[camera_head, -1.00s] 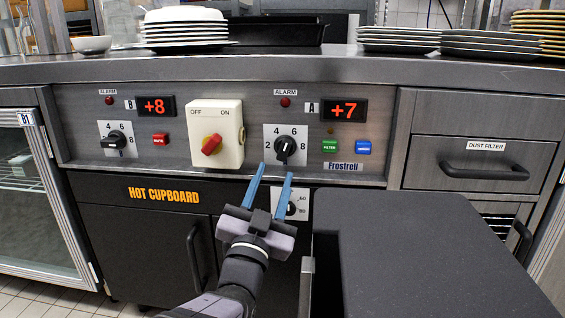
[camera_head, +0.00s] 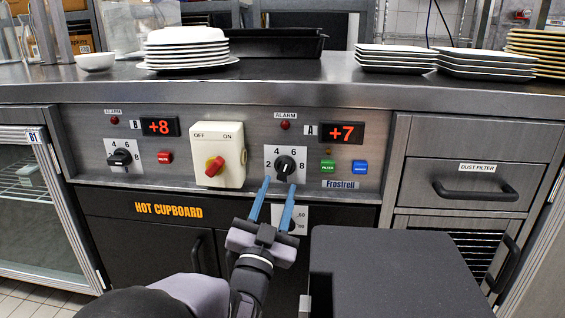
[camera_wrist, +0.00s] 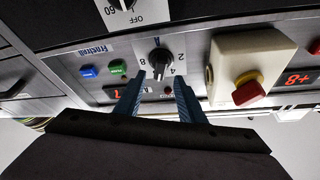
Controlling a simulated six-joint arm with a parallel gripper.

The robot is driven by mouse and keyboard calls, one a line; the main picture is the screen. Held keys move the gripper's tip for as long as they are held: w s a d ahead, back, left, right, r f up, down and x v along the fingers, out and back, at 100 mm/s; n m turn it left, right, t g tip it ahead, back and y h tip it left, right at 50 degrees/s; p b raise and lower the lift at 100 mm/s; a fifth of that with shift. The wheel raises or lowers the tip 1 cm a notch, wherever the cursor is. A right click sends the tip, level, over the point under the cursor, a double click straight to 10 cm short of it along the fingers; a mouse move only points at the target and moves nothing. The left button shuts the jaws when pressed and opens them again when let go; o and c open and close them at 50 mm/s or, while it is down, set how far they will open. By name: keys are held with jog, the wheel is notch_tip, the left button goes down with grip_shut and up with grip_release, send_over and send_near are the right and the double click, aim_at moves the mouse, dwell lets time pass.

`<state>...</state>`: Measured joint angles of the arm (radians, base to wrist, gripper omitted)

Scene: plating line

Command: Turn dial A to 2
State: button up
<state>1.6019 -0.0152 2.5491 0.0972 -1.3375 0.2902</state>
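In the wrist view the fingertips (camera_wrist: 158,76) lie on either side of the knob's lower picture edge. I cannot tell whether they touch anything.
Left of the dial, a cream switch box (camera_head: 216,147) with a red handle sticks out from the panel. Green (camera_head: 328,166) and blue (camera_head: 360,167) buttons sit to its right. Another dial (camera_head: 292,225) is partly hidden behind my gripper. Dial B (camera_head: 119,157) is far left.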

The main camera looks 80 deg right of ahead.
aim_at(283, 173)
jog(key=shift+d+r+p, duration=0.1)
jog(key=shift+r+p, duration=0.2)
jog(key=shift+p, duration=0.2)
jog(key=p+x, duration=0.2)
jog(key=p, duration=0.2)
jog(key=shift+d, duration=0.15)
jog(key=shift+x, duration=1.2)
jog(key=shift+f, duration=0.2)
grip_shut()
